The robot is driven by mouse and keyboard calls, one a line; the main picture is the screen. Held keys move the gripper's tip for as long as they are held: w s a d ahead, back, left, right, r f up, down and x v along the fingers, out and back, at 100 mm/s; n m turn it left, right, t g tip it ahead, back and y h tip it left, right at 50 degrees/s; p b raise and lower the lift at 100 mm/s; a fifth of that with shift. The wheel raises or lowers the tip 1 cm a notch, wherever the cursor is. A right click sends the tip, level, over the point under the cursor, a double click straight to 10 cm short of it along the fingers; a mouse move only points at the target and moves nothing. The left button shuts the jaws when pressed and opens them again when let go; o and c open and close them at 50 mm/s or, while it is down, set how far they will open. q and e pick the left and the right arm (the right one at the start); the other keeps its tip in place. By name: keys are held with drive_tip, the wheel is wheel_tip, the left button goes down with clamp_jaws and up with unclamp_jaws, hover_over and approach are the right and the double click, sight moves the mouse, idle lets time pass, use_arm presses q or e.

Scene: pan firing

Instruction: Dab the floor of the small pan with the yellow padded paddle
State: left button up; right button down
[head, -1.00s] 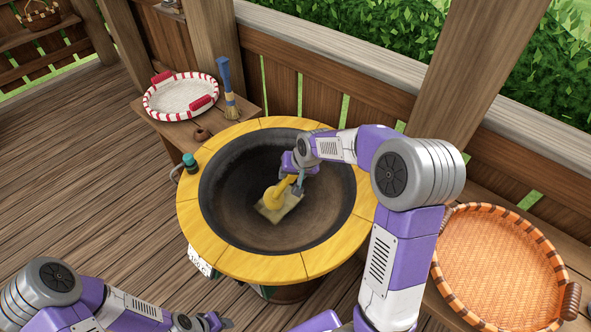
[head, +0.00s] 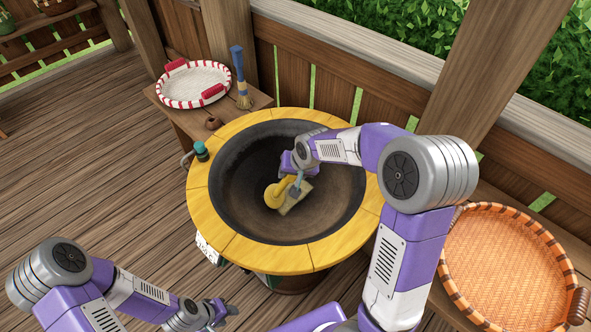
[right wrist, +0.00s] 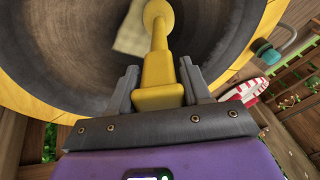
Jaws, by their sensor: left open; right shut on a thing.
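The dark pan (head: 240,210) is a wide round bowl set inside a yellow ring; its inner wall also shows in the right wrist view (right wrist: 60,60). The yellow paddle (head: 275,193) has a beige square pad (head: 297,198) and is inside the pan. My right gripper (head: 297,184) is shut on the paddle's yellow handle (right wrist: 160,75). The pad (right wrist: 131,35) shows beyond the handle, low in the bowl. I cannot tell whether it touches the floor. My left gripper (head: 226,309) is open and empty, in front of the pan and outside it.
The yellow ring (head: 215,231) surrounds the pan, with a teal-topped knob (head: 201,151) on its left. Behind left, a side table holds a red-and-white tray (head: 190,103) and a blue-handled brush (head: 240,85). A woven orange basket (head: 500,265) lies at the right.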

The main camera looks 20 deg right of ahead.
drive_tip(key=shift+r, duration=0.1)
drive_tip(key=shift+s+a, duration=0.3)
drive_tip(key=shift+a, duration=0.65)
drive_tip(key=shift+s+a, duration=0.2)
drive_tip(key=shift+a, duration=0.15)
drive_tip(key=shift+s+a, duration=0.1)
drive_tip(key=shift+w+d, duration=0.35)
drive_tip(key=shift+d, duration=0.4)
drive_tip(key=shift+w+d, duration=0.35)
drive_tip(key=shift+d, duration=0.35)
drive_tip(key=shift+w+d, duration=0.25)
drive_tip(key=shift+d, duration=0.45)
drive_tip(key=shift+w+d, duration=0.25)
drive_tip(key=shift+d, duration=0.4)
